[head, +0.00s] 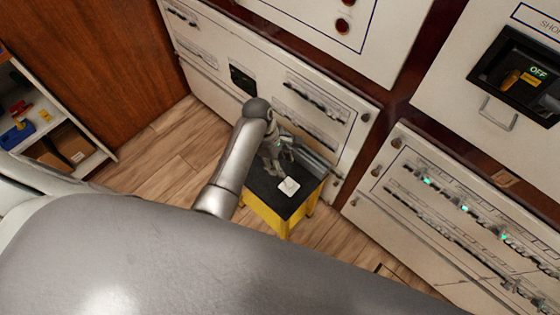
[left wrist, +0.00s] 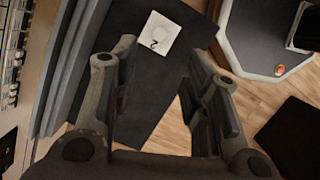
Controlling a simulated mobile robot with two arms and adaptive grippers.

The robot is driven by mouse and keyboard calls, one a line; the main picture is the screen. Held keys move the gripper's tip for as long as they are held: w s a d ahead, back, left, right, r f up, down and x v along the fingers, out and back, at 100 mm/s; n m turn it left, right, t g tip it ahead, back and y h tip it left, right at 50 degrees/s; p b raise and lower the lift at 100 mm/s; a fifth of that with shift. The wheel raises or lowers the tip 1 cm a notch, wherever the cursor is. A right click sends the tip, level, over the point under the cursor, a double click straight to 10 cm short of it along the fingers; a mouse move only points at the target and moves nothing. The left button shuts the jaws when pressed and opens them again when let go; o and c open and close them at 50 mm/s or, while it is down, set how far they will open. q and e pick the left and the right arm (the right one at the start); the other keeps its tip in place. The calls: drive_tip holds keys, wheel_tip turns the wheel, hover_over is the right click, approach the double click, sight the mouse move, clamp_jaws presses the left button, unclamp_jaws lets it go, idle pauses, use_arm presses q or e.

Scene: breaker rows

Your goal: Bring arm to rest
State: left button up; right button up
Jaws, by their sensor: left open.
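My left gripper (head: 278,152) is above the black-topped yellow stool (head: 268,215), close to the white breaker panel. In the left wrist view its two fingers (left wrist: 160,95) are spread apart with nothing between them. A white square item with a dark mark (head: 289,187) lies on the stool's black top. It also shows in the left wrist view (left wrist: 159,33), beyond the fingertips. My left arm reaches in from the lower part of the head view, bent at the elbow. My right gripper is in neither view.
White panels with breaker rows (head: 315,100) stand behind and right of the stool. A shelf with a blue toolbox (head: 17,134) stands at far left. Bare wood floor (head: 165,150) lies between shelf and stool.

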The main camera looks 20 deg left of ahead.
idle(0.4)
use_arm(q)
drive_tip(key=s+a+r+m+t+y, duration=0.1)
drive_tip(key=s+a+r+m+t, duration=0.1)
drive_tip(key=s+r+m, duration=0.6)
drive_tip(key=s+a+r+m+t+y, duration=0.2)
drive_tip(key=s+r+m, duration=0.2)
drive_tip(key=s+m, duration=0.75)
wheel_tip(320, 180, down, 27)
drive_tip(key=s+g, duration=0.2)
drive_tip(key=s+a+f+g, duration=0.1)
drive_tip(key=s+a+f, duration=0.1)
drive_tip(key=s+f, duration=1.2)
drive_tip(key=shift+s+a+f, duration=0.3)
drive_tip(key=shift+s+a, duration=0.1)
drive_tip(key=shift+s, duration=0.55)
